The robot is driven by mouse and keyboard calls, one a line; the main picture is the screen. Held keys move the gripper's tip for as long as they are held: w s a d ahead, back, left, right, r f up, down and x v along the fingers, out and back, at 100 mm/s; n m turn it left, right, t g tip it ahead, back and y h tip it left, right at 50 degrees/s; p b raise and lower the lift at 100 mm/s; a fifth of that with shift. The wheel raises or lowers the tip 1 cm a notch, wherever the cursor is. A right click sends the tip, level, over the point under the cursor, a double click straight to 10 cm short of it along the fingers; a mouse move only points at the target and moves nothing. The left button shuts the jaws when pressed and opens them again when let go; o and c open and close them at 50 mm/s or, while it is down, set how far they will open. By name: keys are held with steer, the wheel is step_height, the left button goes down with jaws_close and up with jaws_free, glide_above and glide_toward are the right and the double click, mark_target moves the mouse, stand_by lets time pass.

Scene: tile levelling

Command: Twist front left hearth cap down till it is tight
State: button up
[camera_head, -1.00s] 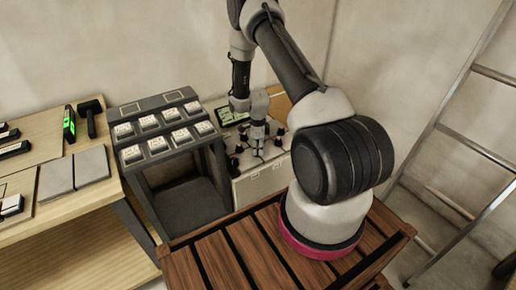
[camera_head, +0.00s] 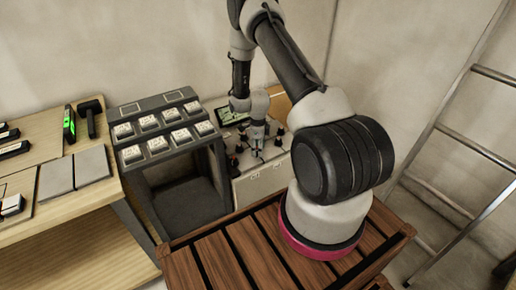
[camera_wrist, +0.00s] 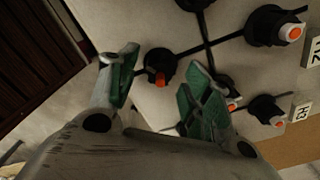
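The hearth is a pale tiled top (camera_head: 270,160) with dark joints and several black caps. My gripper (camera_head: 257,152) points down over it in the head view. In the wrist view my gripper (camera_wrist: 160,82) is open, with green pads on both fingers. A black cap with an orange mark (camera_wrist: 160,65) shows in the gap between the fingertips, not visibly gripped. Another black cap (camera_wrist: 227,88) is partly hidden behind the right finger. A cap (camera_wrist: 267,108) lies beside the H3 label (camera_wrist: 301,111). I cannot tell from the labels which cap is the front left one.
Another cap (camera_wrist: 270,25) stands near a second label at the right edge. In the head view a grey stand with several white switch-like pieces (camera_head: 165,205) is left of the hearth. A workbench (camera_head: 90,215) is farther left. A ladder (camera_head: 460,145) leans at the right.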

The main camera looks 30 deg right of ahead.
step_height(320, 180, up, 12)
stand_by(0.6)
stand_by(0.4)
steer(key=s+a+r+n+g, duration=0.2)
steer(key=s+r+n+g, duration=0.15)
steer(key=s+n, duration=0.75)
steer(key=s+a+r+n+t, duration=0.2)
steer(key=s+r+n, duration=0.3)
steer(key=r, duration=0.6)
steer(key=s+a+r+n+t, duration=0.1)
steer(key=s+r+n+t, duration=0.2)
steer(key=s+r, duration=0.5)
steer(key=s+a+r+n+t, duration=0.2)
steer(key=s+r+n, duration=0.4)
steer(key=r, duration=1)
steer(key=shift+s+a+n+t, duration=0.3)
steer(key=shift+s+t, duration=0.15)
